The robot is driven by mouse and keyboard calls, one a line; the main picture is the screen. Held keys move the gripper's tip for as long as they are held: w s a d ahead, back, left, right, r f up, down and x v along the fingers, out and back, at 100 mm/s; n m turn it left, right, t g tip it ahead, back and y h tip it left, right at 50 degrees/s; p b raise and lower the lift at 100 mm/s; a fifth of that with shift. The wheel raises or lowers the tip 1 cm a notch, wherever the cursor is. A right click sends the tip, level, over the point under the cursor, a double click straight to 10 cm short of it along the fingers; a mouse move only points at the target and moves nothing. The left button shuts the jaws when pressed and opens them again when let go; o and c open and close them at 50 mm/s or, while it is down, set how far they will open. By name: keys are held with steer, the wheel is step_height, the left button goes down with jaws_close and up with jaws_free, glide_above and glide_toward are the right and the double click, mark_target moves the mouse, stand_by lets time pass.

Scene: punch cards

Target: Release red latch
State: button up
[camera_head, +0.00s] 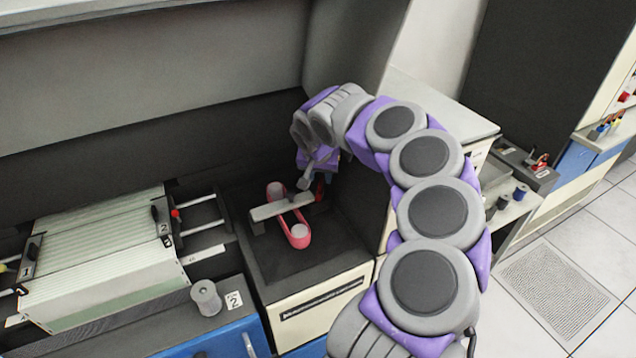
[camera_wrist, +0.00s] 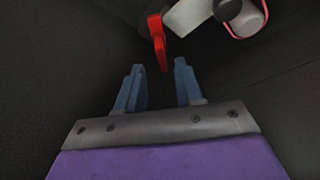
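The red latch (camera_wrist: 157,38) is a small upright red piece at the top middle of the wrist view. It sits at the end of a pale bar (camera_wrist: 190,14). In the head view the latch (camera_head: 320,191) shows as a small red bit at the bar's right end, partly hidden by my gripper. My gripper (camera_wrist: 158,66) is open, its two blue-grey fingers apart. The latch's lower end appears just ahead of the gap between the fingertips; contact cannot be told. The head view shows my gripper (camera_head: 318,178) pointing down beside the latch.
The bar (camera_head: 280,207) lies across a pink loop with white round ends (camera_head: 299,232) on a dark recessed top. A tray of pale cards (camera_head: 105,245) stands left. A grey spool (camera_head: 206,297) stands at the front. A dark wall rises behind.

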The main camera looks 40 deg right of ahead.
mark_target(320, 182)
steer(key=shift+w+d+f, duration=0.2)
steer(key=shift+d+f, duration=0.5)
steer(key=shift+f, duration=0.2)
steer(key=shift+w+d+f, duration=0.1)
steer(key=shift+f, duration=0.2)
steer(key=shift+w+f, duration=0.1)
steer(key=shift+f, duration=0.2)
steer(key=shift+a, duration=0.8)
steer(key=shift+d+f, duration=0.15)
steer(key=shift+d, duration=0.45)
steer(key=c, duration=0.4)
steer(key=shift+d, duration=0.1)
steer(key=shift+c, duration=0.6)
steer(key=shift+w+a, duration=0.1)
steer(key=shift+a, duration=0.2)
jaws_close()
